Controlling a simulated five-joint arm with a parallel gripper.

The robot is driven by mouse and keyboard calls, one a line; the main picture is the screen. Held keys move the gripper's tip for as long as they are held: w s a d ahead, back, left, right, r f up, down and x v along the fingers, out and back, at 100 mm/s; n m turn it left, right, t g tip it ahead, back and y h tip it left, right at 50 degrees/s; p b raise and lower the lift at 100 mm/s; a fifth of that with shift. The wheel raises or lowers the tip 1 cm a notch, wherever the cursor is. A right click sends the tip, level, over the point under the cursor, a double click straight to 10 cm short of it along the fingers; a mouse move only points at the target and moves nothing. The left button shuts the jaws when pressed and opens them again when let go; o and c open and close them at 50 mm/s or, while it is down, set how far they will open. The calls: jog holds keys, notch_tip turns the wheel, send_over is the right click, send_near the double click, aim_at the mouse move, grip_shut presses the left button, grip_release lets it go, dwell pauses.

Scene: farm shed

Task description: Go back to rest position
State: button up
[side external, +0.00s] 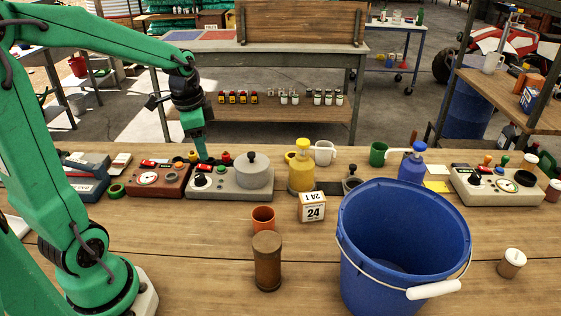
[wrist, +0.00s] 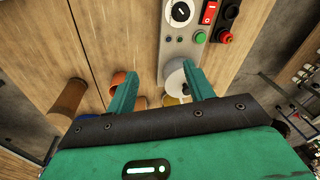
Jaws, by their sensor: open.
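My gripper (side external: 202,155) is green and points down over the back of the bench, close to the grey control box (side external: 225,190) with a round lidded pot on it. In the wrist view my gripper (wrist: 158,82) is open, its two green fingers apart with nothing held between them. The control box (wrist: 180,55) shows there with a black dial, a red switch and a green button. My arm reaches in from the left in the side view. The exact gap between the fingertips and the box cannot be told.
A large blue bucket (side external: 390,240) stands at the front right. A brown cylinder (side external: 267,262), an orange cup (side external: 263,217), a date block (side external: 312,207) and a yellow bottle (side external: 301,172) stand mid-bench. A red-brown box (side external: 158,181) sits left of the grey one.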

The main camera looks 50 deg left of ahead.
jog(key=s+d+r+n+t, duration=0.2)
jog(key=s+d+r, duration=0.1)
jog(key=s+d, duration=0.2)
jog(key=s+d+r+n+t, duration=0.2)
jog(key=s+d+r+n, duration=0.1)
jog(key=s+d, duration=0.2)
jog(key=shift+d+n+h, duration=0.3)
jog(key=shift+d, duration=1)
dwell(0.4)
